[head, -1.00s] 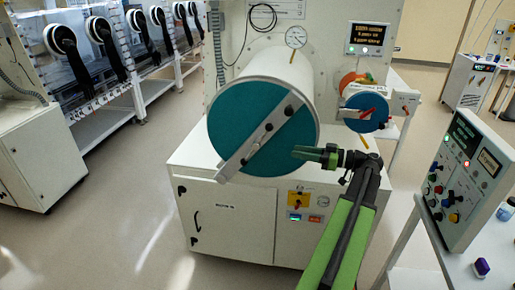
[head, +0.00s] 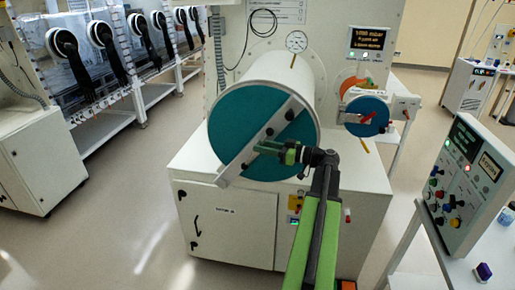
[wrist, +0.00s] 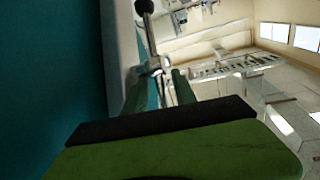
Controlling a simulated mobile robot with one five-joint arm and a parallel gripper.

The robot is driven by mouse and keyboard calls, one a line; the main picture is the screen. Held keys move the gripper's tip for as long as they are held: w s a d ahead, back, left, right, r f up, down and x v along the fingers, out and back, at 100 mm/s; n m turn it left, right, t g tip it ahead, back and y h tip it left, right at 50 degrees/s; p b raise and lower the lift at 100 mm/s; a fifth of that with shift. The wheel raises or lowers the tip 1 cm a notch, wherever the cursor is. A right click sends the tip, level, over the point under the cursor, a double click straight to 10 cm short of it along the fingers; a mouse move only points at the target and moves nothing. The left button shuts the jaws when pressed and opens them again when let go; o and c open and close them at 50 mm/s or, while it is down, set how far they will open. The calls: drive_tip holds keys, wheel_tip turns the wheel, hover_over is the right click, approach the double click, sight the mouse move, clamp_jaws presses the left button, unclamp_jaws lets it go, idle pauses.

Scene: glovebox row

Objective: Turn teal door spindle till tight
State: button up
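The large round teal door (head: 235,105) closes the front of a white cylinder. A pale bar crosses it diagonally, with the spindle (head: 269,132) near its middle. A dark knob (head: 289,115) shows up and right of the spindle. My gripper (head: 258,147) is in front of the door, just below the spindle, and hides the lower part of the handle. In the wrist view, a rod with a black ball end (wrist: 144,6) runs down toward the gap between the fingers of my gripper (wrist: 158,76). The fingers are apart; contact with the spindle cannot be told.
A smaller blue round door (head: 366,117) with a red handle is to the right. A gauge (head: 296,41) and a lit display (head: 369,39) are above. A control panel (head: 467,170) stands at the right. The floor (head: 120,220) at left is clear.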

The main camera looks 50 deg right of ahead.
drive_tip(key=shift+w+a, duration=0.25)
drive_tip(key=shift+w, duration=0.4)
clamp_jaws()
drive_tip(key=shift+f, duration=0.1)
idle(0.8)
